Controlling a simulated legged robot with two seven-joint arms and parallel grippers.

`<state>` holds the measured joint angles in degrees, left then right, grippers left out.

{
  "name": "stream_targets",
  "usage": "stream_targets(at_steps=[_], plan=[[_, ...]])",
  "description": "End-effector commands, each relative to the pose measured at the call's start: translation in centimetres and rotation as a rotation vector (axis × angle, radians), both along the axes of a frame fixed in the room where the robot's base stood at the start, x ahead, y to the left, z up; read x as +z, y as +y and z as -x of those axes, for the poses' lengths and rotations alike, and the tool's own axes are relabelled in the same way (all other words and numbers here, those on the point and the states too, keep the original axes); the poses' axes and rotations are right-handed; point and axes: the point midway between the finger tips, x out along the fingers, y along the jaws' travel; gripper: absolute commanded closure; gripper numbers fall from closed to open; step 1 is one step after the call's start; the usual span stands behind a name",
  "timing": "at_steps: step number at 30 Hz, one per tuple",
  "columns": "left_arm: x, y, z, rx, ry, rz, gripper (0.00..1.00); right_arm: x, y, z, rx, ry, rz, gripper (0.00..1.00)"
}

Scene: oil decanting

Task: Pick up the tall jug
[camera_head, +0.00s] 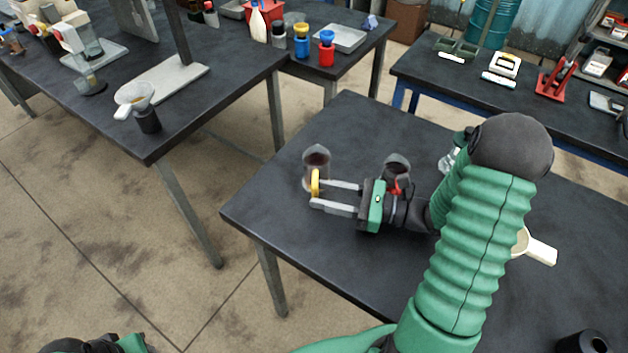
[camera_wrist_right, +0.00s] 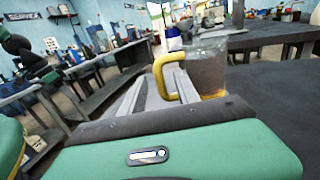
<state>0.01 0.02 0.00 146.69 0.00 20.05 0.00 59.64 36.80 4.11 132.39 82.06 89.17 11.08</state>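A clear jug (camera_head: 317,158) with dark contents and a yellow handle stands upright near the far left part of the near table. In the right wrist view, the jug (camera_wrist_right: 208,72) shows amber liquid at its bottom, and its handle (camera_wrist_right: 158,75) faces my gripper. My right gripper (camera_head: 316,194) is open, with its two pale fingers apart at the handle. I cannot tell whether they touch it. A second clear vessel (camera_head: 397,160) stands behind the gripper, partly hidden. I cannot tell which vessel is taller.
A white-handled pan or funnel (camera_head: 541,252) lies partly behind my right arm. A small glass item (camera_head: 447,160) stands near the back edge. A black cylinder (camera_head: 584,342) is at bottom right. The table's front left (camera_head: 265,215) is clear.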

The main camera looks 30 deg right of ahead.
Motion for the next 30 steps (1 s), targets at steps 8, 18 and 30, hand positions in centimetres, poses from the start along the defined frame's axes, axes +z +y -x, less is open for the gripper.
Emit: stream_targets(at_steps=[8,18,30], plan=[[0.0,0.0,0.0,0.0,-0.001,0.0,0.64,0.1,2.7,-2.9,0.003,0.001,0.001,0.62],[-0.1,0.0,0.0,0.0,-0.001,0.0,0.64,0.1,3.8,-4.3,-0.001,0.001,0.001,0.62],[-0.1,0.0,0.0,0.0,0.0,0.0,0.64,0.1,3.8,-4.3,-0.001,0.002,0.001,1.0]])
